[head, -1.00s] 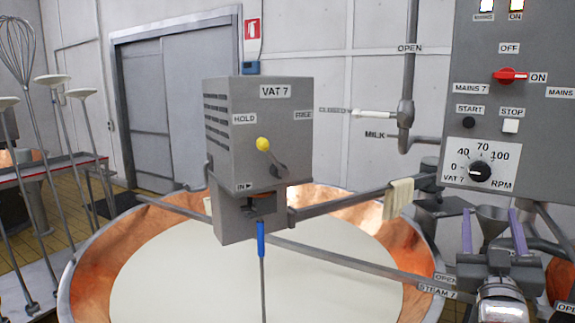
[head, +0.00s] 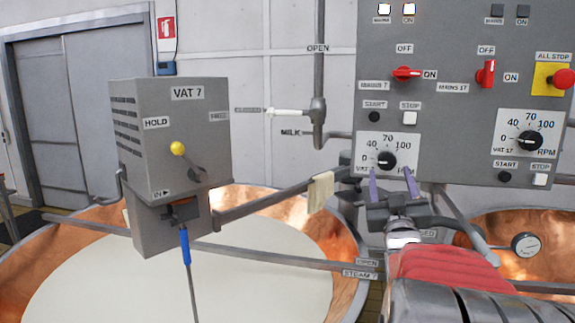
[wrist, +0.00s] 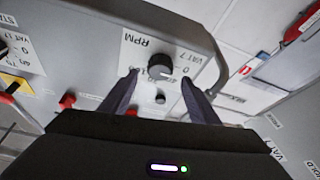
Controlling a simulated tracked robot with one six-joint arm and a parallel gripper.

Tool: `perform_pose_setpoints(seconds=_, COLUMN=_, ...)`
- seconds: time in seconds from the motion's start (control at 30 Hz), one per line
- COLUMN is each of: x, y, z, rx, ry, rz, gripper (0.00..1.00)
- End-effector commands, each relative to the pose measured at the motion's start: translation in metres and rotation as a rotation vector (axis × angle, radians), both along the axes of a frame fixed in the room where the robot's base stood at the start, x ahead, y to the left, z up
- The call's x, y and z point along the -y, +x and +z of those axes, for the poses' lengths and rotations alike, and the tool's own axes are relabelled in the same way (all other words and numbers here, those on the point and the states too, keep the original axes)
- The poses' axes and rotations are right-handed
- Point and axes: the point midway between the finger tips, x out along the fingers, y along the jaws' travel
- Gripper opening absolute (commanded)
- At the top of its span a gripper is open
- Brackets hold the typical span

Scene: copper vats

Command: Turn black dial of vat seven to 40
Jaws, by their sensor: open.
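The black dial (head: 386,160) of vat seven sits on a white RPM plate low on the grey control panel (head: 450,110). Its white mark appears to point left, towards 0. My gripper (head: 391,178) is open and empty just below and in front of the dial, its purple fingers overlapping the plate's lower edge. In the wrist view, the dial (wrist: 160,66) shows between the tips of my open gripper (wrist: 158,76), beyond them. I cannot tell that either finger touches it.
The red MAINS 7 switch (head: 407,73) and white STOP button (head: 410,118) are above the dial. A similar VAT 17 dial (head: 530,140) and red ALL STOP button (head: 563,79) are to the right. The VAT 7 box (head: 172,130) stands left, over the copper vat (head: 340,250).

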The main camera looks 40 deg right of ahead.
Motion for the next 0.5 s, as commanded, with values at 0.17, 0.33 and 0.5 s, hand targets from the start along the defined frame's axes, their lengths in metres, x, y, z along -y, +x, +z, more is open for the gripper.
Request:
perform_pose_setpoints(seconds=0.17, x=0.017, y=0.017, z=0.009, rx=0.001, ry=0.001, rz=0.0, gripper=0.55)
perform_pose_setpoints(seconds=0.33, x=0.026, y=0.027, z=0.015, rx=0.001, ry=0.0, rz=0.001, gripper=0.55)
perform_pose_setpoints(seconds=0.5, x=0.029, y=0.031, z=0.017, rx=0.0, ry=0.001, rz=0.001, gripper=0.55)
